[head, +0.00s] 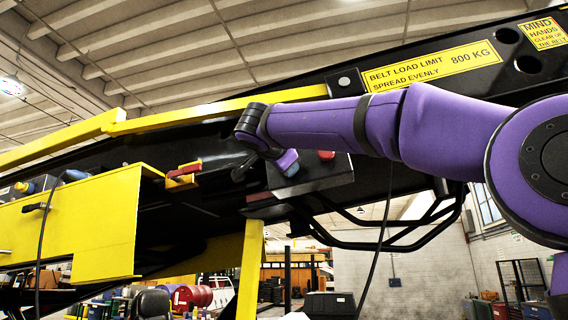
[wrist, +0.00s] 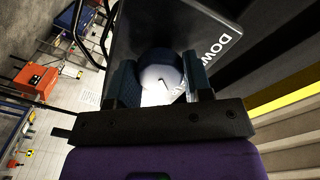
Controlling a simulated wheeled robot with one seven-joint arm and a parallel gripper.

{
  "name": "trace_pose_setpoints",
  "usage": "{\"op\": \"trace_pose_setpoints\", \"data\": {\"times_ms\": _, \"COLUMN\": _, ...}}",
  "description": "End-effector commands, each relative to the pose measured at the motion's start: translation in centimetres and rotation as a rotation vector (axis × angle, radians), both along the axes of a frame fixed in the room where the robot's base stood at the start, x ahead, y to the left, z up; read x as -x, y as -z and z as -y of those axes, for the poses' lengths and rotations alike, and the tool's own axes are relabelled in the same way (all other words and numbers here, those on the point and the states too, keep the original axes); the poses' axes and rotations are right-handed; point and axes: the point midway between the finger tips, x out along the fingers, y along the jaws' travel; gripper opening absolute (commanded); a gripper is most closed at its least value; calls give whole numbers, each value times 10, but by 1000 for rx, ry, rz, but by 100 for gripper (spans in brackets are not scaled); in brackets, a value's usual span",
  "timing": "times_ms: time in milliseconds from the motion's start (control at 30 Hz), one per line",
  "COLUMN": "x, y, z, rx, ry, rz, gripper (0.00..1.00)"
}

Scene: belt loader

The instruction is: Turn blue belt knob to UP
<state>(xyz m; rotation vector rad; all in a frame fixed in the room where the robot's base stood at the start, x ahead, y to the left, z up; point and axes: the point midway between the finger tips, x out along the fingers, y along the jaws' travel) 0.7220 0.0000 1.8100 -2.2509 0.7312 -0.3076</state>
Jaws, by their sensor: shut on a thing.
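The blue belt knob (wrist: 161,68) sits between the two fingers of my gripper (wrist: 160,82) in the wrist view. It looks round and dark blue-grey, with a short mark on its face. My gripper is shut on it, a dark finger on each side. The knob is on a dark panel (wrist: 223,12) with white lettering that starts "DOW"; the rest is cut off or hidden. No UP label shows.
A red button (head: 326,155) stands on the same box. A red and yellow piece (head: 184,176) is to its left, beside a yellow panel (head: 90,225). Black guard bars (head: 400,245) run below the box. A yellow load-limit sign (head: 430,67) is on the beam above.

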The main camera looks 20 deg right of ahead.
Motion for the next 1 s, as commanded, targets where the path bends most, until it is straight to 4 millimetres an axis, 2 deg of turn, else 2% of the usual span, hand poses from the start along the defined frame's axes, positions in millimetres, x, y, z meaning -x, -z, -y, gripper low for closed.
{"op": "trace_pose_setpoints", "data": {"times_ms": 367, "x": 0, "y": 0, "z": 0, "rx": -6, "ry": 0, "rz": 2, "gripper": 22}}
{"op": "trace_pose_setpoints", "data": {"times_ms": 400, "x": 0, "y": 0, "z": 0, "rx": -6, "ry": 0, "rz": 2, "gripper": 51}}
{"op": "trace_pose_setpoints", "data": {"times_ms": 500, "x": 0, "y": 0, "z": 0, "rx": -6, "ry": 0, "rz": 2, "gripper": 71}}
{"op": "trace_pose_setpoints", "data": {"times_ms": 833, "x": 2, "y": 0, "z": -2, "rx": -4, "ry": -1, "rz": 2, "gripper": 71}}
{"op": "trace_pose_setpoints", "data": {"times_ms": 1000, "x": 18, "y": 0, "z": -14, "rx": -4, "ry": -2, "rz": 4, "gripper": 71}}
